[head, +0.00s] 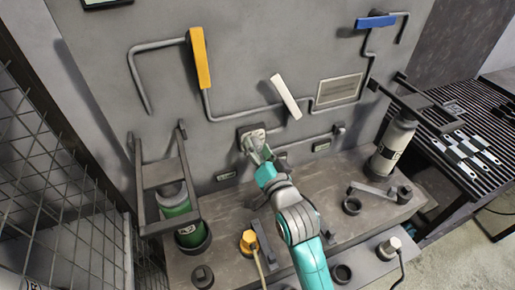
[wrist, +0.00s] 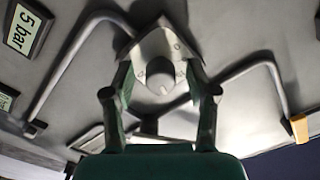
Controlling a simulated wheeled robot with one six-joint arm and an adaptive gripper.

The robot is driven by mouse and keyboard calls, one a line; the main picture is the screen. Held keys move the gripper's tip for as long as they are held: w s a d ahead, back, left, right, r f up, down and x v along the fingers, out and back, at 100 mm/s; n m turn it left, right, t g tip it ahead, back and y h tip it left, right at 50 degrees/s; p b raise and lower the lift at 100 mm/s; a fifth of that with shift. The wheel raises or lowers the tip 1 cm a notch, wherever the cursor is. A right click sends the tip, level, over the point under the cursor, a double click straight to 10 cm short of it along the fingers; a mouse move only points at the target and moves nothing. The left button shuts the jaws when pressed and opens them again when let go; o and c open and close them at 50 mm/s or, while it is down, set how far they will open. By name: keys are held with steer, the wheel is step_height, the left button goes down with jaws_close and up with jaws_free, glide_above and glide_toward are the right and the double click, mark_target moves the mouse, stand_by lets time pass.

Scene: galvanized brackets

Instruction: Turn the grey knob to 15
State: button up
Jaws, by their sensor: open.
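The grey knob (wrist: 160,74) shows in the wrist view, with a pale rounded face on a galvanized, roughly diamond-shaped plate (wrist: 152,43). My gripper (wrist: 161,83) is open, with one green finger on each side of the knob. I cannot tell whether either finger touches it. In the head view my gripper (head: 258,152) reaches the back panel at the pale mount, and the knob is largely hidden there. No scale number or pointer on the knob is readable.
Pipes run along the panel, with a yellow lever (head: 200,58), a white lever (head: 286,97) and a blue lever (head: 376,22). A "5 bar" label (wrist: 27,30) shows in the wrist view. A green bottle (head: 176,207) and a grey bottle (head: 393,143) stand in brackets either side.

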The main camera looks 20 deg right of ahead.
steer(key=s, duration=1.2)
stand_by(0.4)
steer(key=s+f+n+g, duration=0.1)
steer(key=s+f, duration=0.3)
steer(key=s, duration=0.6)
steer(key=s+f+n+g, duration=0.1)
steer(key=s+f+n, duration=0.3)
steer(key=s, duration=0.7)
steer(key=s+f+n+g, duration=0.1)
steer(key=s+f+n, duration=0.2)
steer(key=s, duration=0.7)
steer(key=shift+s+f, duration=0.3)
steer(key=shift+f, duration=0.55)
